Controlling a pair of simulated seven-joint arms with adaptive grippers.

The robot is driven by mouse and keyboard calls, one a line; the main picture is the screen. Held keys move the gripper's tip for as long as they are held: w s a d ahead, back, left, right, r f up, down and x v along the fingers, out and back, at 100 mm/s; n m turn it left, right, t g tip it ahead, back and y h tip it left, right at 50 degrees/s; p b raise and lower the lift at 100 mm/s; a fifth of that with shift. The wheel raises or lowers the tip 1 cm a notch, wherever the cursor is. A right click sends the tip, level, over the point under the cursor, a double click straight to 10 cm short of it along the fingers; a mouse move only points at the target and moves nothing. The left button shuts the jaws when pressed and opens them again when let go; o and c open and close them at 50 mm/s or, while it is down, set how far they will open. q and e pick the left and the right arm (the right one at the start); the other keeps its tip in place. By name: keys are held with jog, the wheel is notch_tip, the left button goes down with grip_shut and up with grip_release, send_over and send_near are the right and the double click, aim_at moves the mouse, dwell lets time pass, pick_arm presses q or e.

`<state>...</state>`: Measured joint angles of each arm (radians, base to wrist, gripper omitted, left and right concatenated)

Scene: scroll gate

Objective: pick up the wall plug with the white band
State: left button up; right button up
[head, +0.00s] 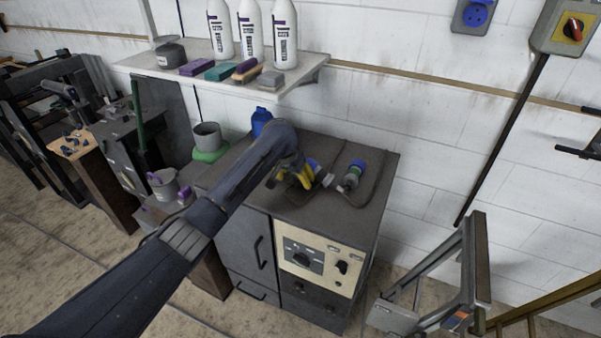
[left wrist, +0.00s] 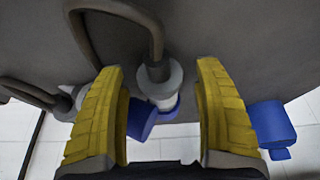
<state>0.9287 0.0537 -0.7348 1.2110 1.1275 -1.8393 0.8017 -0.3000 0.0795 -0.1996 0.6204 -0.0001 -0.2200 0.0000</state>
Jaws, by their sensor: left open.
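My left gripper (head: 298,181) is over the top of the dark cabinet, with yellow fingers spread apart. In the left wrist view, a wall plug with a white band (left wrist: 163,93) shows between the open fingers (left wrist: 160,85). It has a grey collar with a dark cable and blue parts, partly hidden by the left finger. I cannot tell whether the fingers touch it. A second plug (head: 353,176), blue, green and grey, lies on the cabinet to the right of the gripper. Its cable end (left wrist: 66,103) shows at the left wrist view's left. My right gripper is not in view.
A blue container (head: 262,121) stands at the cabinet's (head: 318,215) back left and shows in the left wrist view (left wrist: 271,127). A shelf (head: 222,66) with bottles hangs above. A blue socket (head: 474,14) is on the wall.

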pick_arm(q)
jog(key=shift+w+f, duration=0.2)
jog(key=shift+f, duration=0.25)
grip_shut()
dwell(0.3)
